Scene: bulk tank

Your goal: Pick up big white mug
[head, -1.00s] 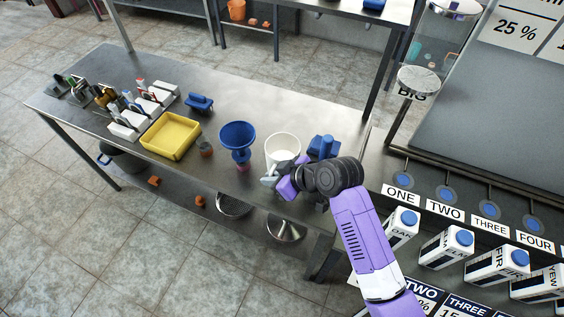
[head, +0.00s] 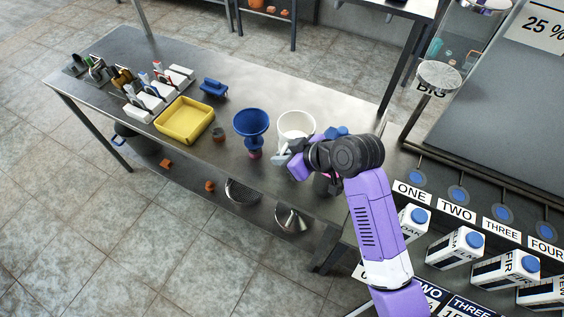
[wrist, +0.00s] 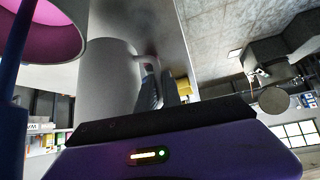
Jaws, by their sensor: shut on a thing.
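The big white mug (head: 297,122) is upright near the right end of the steel table, right of the blue funnel. It also fills the left middle of the wrist view (wrist: 108,85), with its handle on the right. My gripper (head: 284,158) is at the mug's near side, shut on its handle; its grey fingers show beside the handle in the wrist view (wrist: 155,92). The mug appears slightly above the table. My arm hides part of the mug's near right side.
The blue funnel (head: 251,123) stands close left of the mug, over a small reddish thing. A blue object (head: 337,132) is close behind my wrist. A yellow tray (head: 184,121) and a small brown pot (head: 218,134) are farther left. Cartons (head: 454,246) stand at right.

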